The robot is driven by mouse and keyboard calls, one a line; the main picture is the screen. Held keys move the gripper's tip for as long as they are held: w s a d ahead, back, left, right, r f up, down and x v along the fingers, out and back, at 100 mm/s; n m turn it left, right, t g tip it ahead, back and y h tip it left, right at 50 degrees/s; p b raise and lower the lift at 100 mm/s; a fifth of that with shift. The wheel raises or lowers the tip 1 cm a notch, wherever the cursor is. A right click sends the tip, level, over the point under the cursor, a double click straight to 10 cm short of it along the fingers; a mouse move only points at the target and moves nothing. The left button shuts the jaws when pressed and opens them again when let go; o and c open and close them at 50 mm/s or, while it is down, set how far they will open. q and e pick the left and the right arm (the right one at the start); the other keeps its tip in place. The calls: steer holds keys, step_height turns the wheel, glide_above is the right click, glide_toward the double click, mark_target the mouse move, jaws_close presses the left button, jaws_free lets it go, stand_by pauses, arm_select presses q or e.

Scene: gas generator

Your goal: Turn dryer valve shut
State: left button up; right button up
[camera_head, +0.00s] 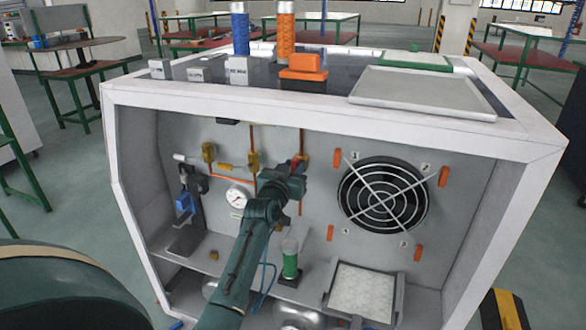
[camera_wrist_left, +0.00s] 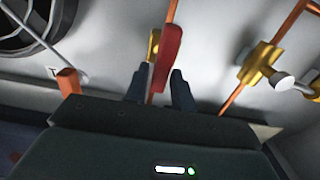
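The dryer valve has a red lever handle (camera_head: 294,163) and a brass body (camera_head: 305,159) on a vertical copper pipe on the cabinet's back wall. My left gripper (camera_head: 297,170) is right in front of it and hides part of the handle in the head view. In the left wrist view the red handle (camera_wrist_left: 166,58) slants down between the two dark fingers of my left gripper (camera_wrist_left: 160,88). The fingers stand apart, with a visible gap on the right side of the handle. The brass body (camera_wrist_left: 154,43) shows behind the handle. My right gripper is not in view.
A round fan grille (camera_head: 384,197) with orange tabs is to the right. A pressure gauge (camera_head: 238,196) and other brass valves (camera_head: 209,153) are to the left. A green-based cylinder (camera_head: 290,265) stands below. The cabinet's white frame (camera_head: 300,112) surrounds the opening.

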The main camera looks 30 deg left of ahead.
arm_select(q)
jaws_close()
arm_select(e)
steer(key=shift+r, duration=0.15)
arm_select(q)
steer(key=shift+a+n+p, duration=0.1)
steer(key=shift+n+p, duration=0.4)
steer(key=shift+n, duration=0.1)
steer(key=shift+a+n+p, duration=0.15)
steer(key=shift+n+p, duration=0.25)
steer(key=shift+n, duration=0.4)
steer(key=n, duration=0.5)
steer(key=a+f+n+p, duration=0.1)
steer(key=n, duration=0.4)
steer(key=f+n, duration=0.1)
steer(key=n, duration=0.4)
steer(key=shift+s+a+p, duration=0.15)
steer(key=shift+s+p, duration=0.05)
steer(key=shift+p, duration=0.15)
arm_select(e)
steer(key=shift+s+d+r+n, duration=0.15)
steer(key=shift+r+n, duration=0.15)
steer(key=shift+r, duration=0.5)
